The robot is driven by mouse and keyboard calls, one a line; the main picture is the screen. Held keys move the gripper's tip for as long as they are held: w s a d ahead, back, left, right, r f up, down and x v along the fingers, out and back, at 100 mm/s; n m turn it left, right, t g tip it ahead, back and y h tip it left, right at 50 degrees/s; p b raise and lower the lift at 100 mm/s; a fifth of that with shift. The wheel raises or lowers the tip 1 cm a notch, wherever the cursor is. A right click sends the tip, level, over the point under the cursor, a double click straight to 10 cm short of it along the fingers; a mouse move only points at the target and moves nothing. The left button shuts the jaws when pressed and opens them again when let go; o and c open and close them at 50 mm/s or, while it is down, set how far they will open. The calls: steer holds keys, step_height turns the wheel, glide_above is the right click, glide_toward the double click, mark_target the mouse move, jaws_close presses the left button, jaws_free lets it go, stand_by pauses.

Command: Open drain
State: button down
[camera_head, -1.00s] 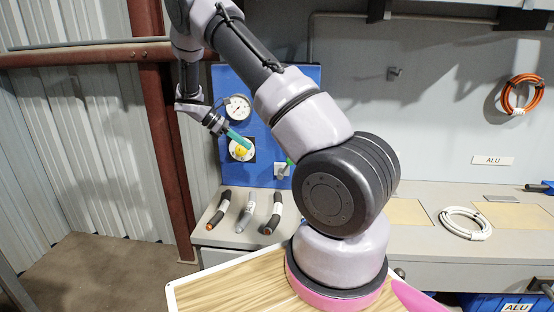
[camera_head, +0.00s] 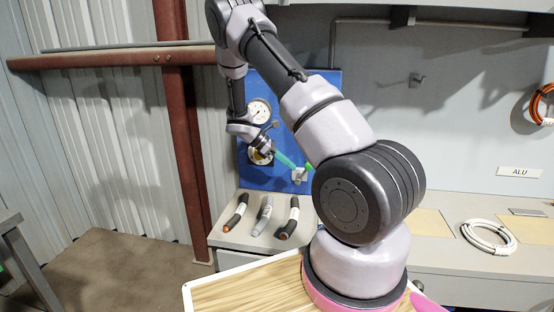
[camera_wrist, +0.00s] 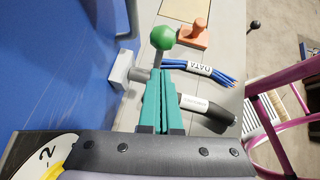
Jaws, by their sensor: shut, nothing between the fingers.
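The drain valve is a small pale block (camera_head: 299,177) at the lower right of the blue panel (camera_head: 318,95), with a green-tipped lever (camera_head: 308,167). In the wrist view, the green ball knob (camera_wrist: 163,36) stands on a grey stem just beyond the fingertips, and the pale block (camera_wrist: 122,70) sits on the panel to its left. My gripper (camera_head: 294,164) has teal fingers, shut and empty, pointing at the lever. In the wrist view the fingertips (camera_wrist: 160,74) overlap the stem's base; I cannot tell whether they touch it.
A gauge (camera_head: 260,112) and a dial with a yellow knob (camera_head: 260,153) are on the panel, left of the valve. Cable pieces (camera_head: 263,215) lie on the bench below. In the wrist view, a blue DATA bundle (camera_wrist: 228,78) and an orange object (camera_wrist: 194,36) lie right of the fingers.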

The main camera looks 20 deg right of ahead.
mark_target(305, 165)
steer(key=shift+s+d+r, duration=0.1)
steer(key=shift+s+d, duration=0.15)
steer(key=shift+d, duration=0.3)
steer(key=shift+s+d, duration=0.2)
steer(key=shift+d, duration=0.3)
steer(key=shift+d, duration=0.1)
steer(key=shift+s+d+y, duration=0.1)
steer(key=shift+s+y, duration=0.1)
steer(key=shift+y, duration=0.1)
steer(key=shift+d+t, duration=0.15)
steer(key=shift+t, duration=0.15)
steer(key=shift+s+d+y, duration=0.4)
steer(key=shift+s+d, duration=0.3)
steer(key=shift+d, duration=0.25)
steer(key=shift+s+d+f, duration=0.25)
steer(key=shift+s+d, duration=0.05)
steer(key=shift+d, duration=0.15)
steer(key=shift+s+d+f, duration=0.2)
steer(key=shift+s+d, duration=0.05)
steer(key=shift+d, duration=0.15)
steer(key=shift+s+d+f, duration=0.1)
